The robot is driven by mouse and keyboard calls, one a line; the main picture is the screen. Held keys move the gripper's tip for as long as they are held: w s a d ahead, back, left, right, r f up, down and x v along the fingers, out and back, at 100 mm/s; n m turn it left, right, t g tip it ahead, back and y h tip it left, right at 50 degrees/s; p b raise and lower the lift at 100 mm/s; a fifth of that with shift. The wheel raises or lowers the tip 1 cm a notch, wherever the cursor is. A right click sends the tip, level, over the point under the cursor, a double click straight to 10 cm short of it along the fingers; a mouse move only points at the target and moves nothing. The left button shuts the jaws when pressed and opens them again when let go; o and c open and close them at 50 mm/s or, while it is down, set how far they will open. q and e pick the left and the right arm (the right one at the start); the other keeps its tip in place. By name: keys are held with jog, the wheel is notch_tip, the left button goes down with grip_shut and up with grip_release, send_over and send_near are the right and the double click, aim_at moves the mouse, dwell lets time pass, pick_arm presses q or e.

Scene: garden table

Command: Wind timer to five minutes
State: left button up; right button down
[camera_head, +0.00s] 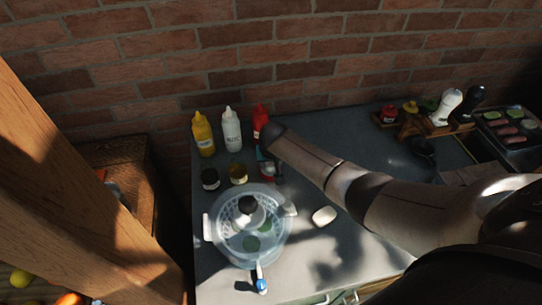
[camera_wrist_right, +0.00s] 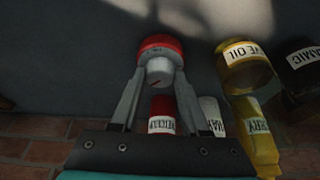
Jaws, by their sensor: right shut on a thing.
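The timer is a round red body (camera_wrist_right: 158,43) with a pale grey knob (camera_wrist_right: 160,71), in the upper middle of the right wrist view. My right gripper (camera_wrist_right: 160,80) has one finger on each side of the knob and is shut on it. In the head view the red timer (camera_head: 268,174) shows small on the grey table, just below my right gripper (camera_head: 265,160), partly hidden by it. The dial marks are too small to read. My left gripper is not in view.
A clear salad spinner (camera_head: 222,247) and a white block (camera_head: 324,216) are nearer. A brick wall closes the back.

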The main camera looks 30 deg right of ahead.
jog(key=shift+a+m+h, duration=0.15)
jog(key=shift+m+h, duration=0.15)
jog(key=shift+m, duration=0.7)
jog(key=shift+m+g+h, duration=0.3)
jog(key=shift+m+g, duration=0.1)
jog(key=shift+m, duration=0.4)
jog(key=shift+w+m+g+h+b, duration=0.1)
jog(key=shift+m+g+h+b, duration=0.45)
jog(key=shift+m, duration=1.55)
jog(key=shift+c, duration=2)
grip_release()
